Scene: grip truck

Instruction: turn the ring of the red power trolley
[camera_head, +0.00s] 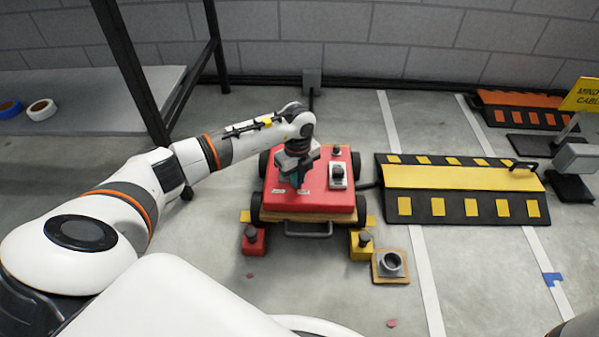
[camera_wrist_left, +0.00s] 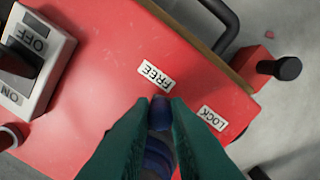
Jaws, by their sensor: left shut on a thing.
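The red power trolley (camera_head: 325,199) stands on the floor ahead, a handle on its near side. My left gripper (camera_head: 293,181) reaches down onto the left part of its red top. In the left wrist view the green fingers (camera_wrist_left: 161,103) are shut on a blue ring (camera_wrist_left: 158,145), partly hidden between them. A tab of the ring points between the FREE label (camera_wrist_left: 155,75) and the LOCK label (camera_wrist_left: 212,118), closer to FREE. An ON/OFF switch box (camera_wrist_left: 37,60) sits on the same top. In the head view the gripper hides the ring. My right gripper is not in view.
Red block (camera_head: 253,243) and yellow block (camera_head: 361,246) with dark knobs flank the trolley's near side. A cable ramp (camera_head: 459,190) lies to the right, a socket box (camera_head: 391,266) at near right. A rack with a shelf (camera_head: 110,95) stands at left. Floor in front is mostly clear.

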